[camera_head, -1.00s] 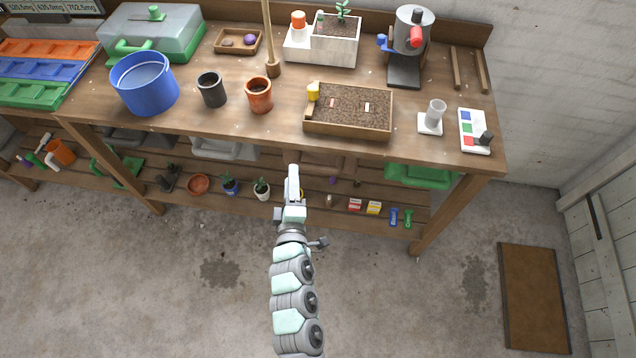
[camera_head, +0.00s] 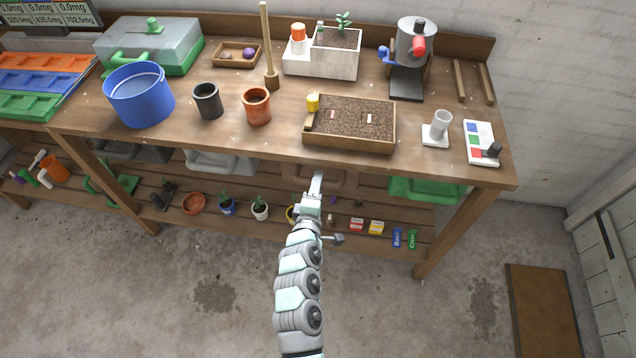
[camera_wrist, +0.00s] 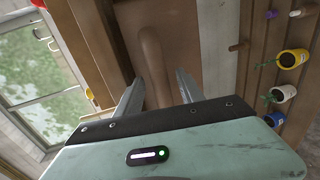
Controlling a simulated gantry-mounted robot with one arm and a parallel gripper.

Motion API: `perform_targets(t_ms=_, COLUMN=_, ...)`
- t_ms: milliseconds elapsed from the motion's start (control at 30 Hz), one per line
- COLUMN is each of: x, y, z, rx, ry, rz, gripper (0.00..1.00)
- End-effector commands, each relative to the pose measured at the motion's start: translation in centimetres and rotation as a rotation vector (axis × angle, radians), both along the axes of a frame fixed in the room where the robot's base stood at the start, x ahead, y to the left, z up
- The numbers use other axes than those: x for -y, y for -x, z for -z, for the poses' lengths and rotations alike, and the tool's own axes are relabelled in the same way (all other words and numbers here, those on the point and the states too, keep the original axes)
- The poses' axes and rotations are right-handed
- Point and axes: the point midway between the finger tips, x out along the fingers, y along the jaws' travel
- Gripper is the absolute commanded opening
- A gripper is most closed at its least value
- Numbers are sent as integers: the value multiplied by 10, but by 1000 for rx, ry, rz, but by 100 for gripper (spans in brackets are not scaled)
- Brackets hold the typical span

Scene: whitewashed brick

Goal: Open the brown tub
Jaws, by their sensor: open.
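The brown tub (camera_head: 342,178) hangs under the workbench top, between a grey tub on the left and a green tub on the right. My gripper (camera_head: 317,177) is in front of it and hides part of its front. In the wrist view the tub (camera_wrist: 190,30) fills the middle, with a rounded vertical ridge, apparently its handle (camera_wrist: 150,45). My gripper (camera_wrist: 160,76) is open, its two fingers pointing at the tub on either side of the ridge's line. I cannot tell whether they touch it. The tub appears shut.
The grey tub (camera_head: 215,161) and green tub (camera_head: 425,188) hang beside it. The workbench top (camera_head: 225,140) is overhead, with a soil tray (camera_head: 350,147) near its front edge. The lower shelf holds small pots, including a white one (camera_head: 260,212), and seed packets. The floor in front is clear.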

Motion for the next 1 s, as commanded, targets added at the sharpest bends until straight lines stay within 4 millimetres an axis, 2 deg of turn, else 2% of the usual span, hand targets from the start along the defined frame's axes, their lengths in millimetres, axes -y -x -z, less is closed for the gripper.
perform_targets(t_ms=200, x=2, y=-14, z=2, rx=2, ry=-1, rz=-1, gripper=45)
perform_targets(t_ms=500, x=2, y=-15, z=3, rx=1, ry=-1, rz=-2, gripper=44)
perform_targets(t_ms=1000, x=2, y=-14, z=3, rx=1, ry=-1, rz=-2, gripper=3)
